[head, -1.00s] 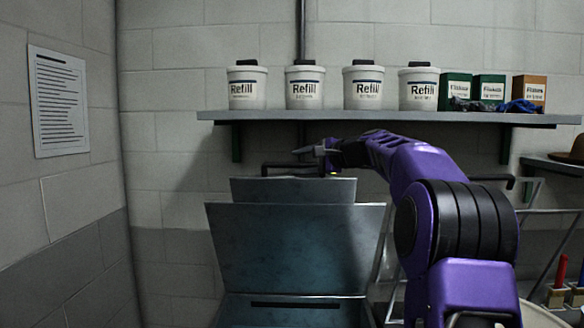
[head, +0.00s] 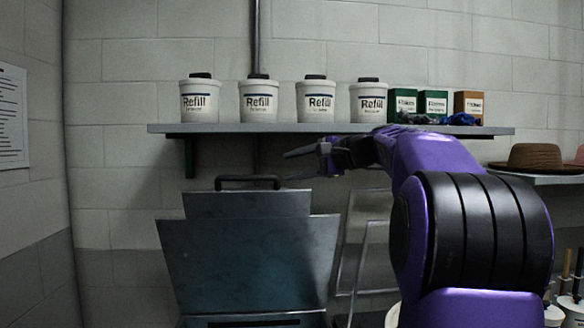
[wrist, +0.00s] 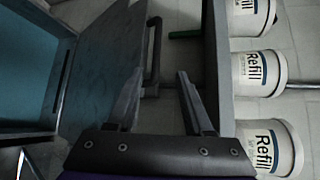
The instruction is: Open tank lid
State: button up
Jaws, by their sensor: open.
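The tank is a grey-teal metal box (head: 250,262) at lower left of centre in the head view, with a narrower upper panel (head: 235,205). A black bar handle (head: 248,180) stands on that panel's top edge. In the wrist view, the handle (wrist: 153,52) shows beyond the fingertips, beside a dark flat panel (wrist: 103,55); a teal recessed surface (wrist: 28,62) lies farther left. My gripper (head: 288,166) is open and empty, just right of the handle in the head view; its fingers also show in the wrist view (wrist: 162,75). I cannot tell how far the lid is raised.
A wall shelf (head: 330,129) runs close behind and above my gripper. It holds several white Refill tubs (head: 260,102) and small boxes (head: 403,101). A brown hat (head: 533,158) sits on a lower shelf at right. A metal frame (head: 352,245) stands right of the tank.

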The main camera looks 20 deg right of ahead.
jog(key=shift+w+f, duration=0.1)
jog(key=shift+c, duration=1.2)
jog(key=w+f+m+h, duration=0.1)
jog(key=f, duration=0.1)
jog(key=w+d+f+m+h+b, duration=0.1)
jog(key=f+h, duration=0.1)
jog(key=f, duration=0.1)
jog(key=w+d+f+m+h, duration=0.1)
jog(key=w+f, duration=0.1)
jog(key=f, duration=0.1)
jog(key=shift+d+m+b, duration=0.15)
jog(key=shift+m+b, duration=0.15)
jog(key=shift+b, duration=0.1)
grip_shut()
jog(key=m+t+h+b, duration=0.3)
jog(key=t+h+b, duration=0.4)
jog(key=t+h, duration=0.35)
send_near(253, 180)
jog(key=shift+h, duration=0.25)
jog(key=p+x, duration=0.2)
jog(key=x, duration=0.4)
jog(key=shift+w+r, duration=0.2)
jog(key=shift+w, duration=0.15)
